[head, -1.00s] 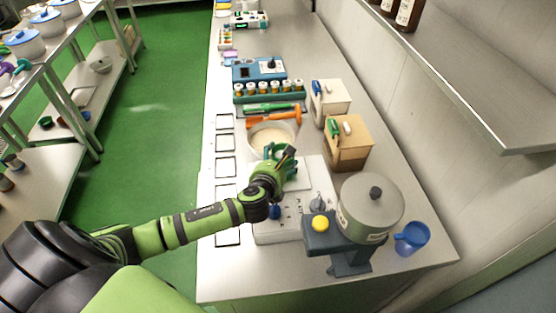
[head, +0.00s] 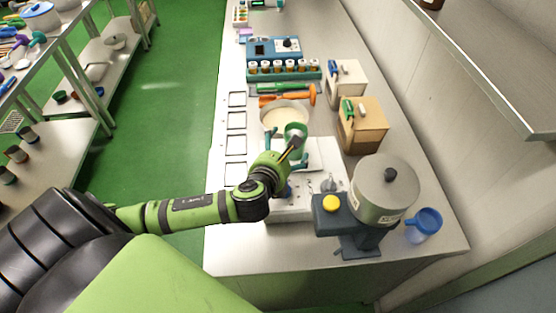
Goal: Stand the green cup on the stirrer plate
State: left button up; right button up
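The green cup (head: 296,130) appears upright at the back part of the white stirrer plate (head: 332,157). My gripper partly hides its lower part, so I cannot see its base or whether it touches the plate. My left gripper (head: 291,150) reaches in from the left over the stirrer. Its teal fingers are spread apart, one on each side of the cup, with gaps that look clear of it. My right gripper is not in view.
A bowl of pale contents (head: 283,115) stands just behind the cup. A cardboard-coloured box (head: 362,124) stands right of the stirrer.

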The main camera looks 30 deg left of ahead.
pick_arm(q)
jog(key=shift+b+v, duration=0.4)
jog(key=shift+v, duration=2)
